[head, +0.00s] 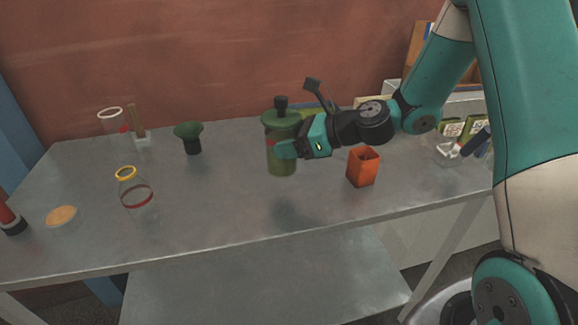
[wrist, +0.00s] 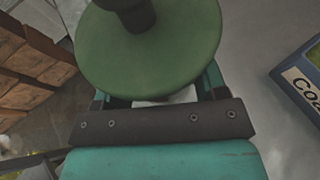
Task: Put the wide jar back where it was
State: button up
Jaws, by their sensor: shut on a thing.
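The wide jar (head: 281,160) is green and see-through, with a wide green lid and a dark knob on top. My gripper (head: 284,149) is shut around the jar's body from the right. The jar is upright, and a faint shadow on the table below and in front of it suggests that it is held above the surface. In the wrist view the jar's round green lid (wrist: 165,60) fills the upper middle, and it hides most of the jar's body and my fingertips.
An orange open box (head: 363,168) stands right of the jar. A green funnel-shaped thing (head: 190,139) stands to the left.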

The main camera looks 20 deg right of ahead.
aim_at(290, 162)
jog(key=shift+f, duration=2.9)
jog(key=shift+f, duration=0.15)
jog(key=o, duration=0.9)
jog(key=shift+d+r, duration=0.1)
jog(key=shift+r, duration=0.1)
jog(key=b+v, duration=0.1)
jog(key=v, duration=1)
jog(key=s+a+r+n+g+h, duration=0.1)
jog(key=s+a+r+n+g, duration=0.15)
jog(key=s+a+n, duration=0.4)
jog(key=s+a+r+n+g, duration=0.15)
jog(key=a+n+g, duration=0.25)
jog(key=n, duration=0.5)
jog(key=s+a+r+n+h, duration=0.1)
jog(key=s+n+h, duration=0.1)
jog(key=s+n, duration=0.2)
jog(key=s+a+r+n+g+h, duration=0.1)
jog(key=s+n, duration=0.4)
jog(key=n, duration=0.2)
jog(key=s+a+r+n+g+h, duration=0.1)
jog(key=s+r+n+h, duration=0.1)
jog(key=s+n, duration=0.2)
jog(key=shift+s+a+r+n+h, duration=0.1)
jog(key=shift+a+n+h, duration=0.05)
jog(key=shift+n, duration=0.45)
jog(key=shift+s+a+r+n+h, duration=0.1)
jog(key=shift+a+n+h, duration=0.1)
jog(key=shift+n, duration=0.35)
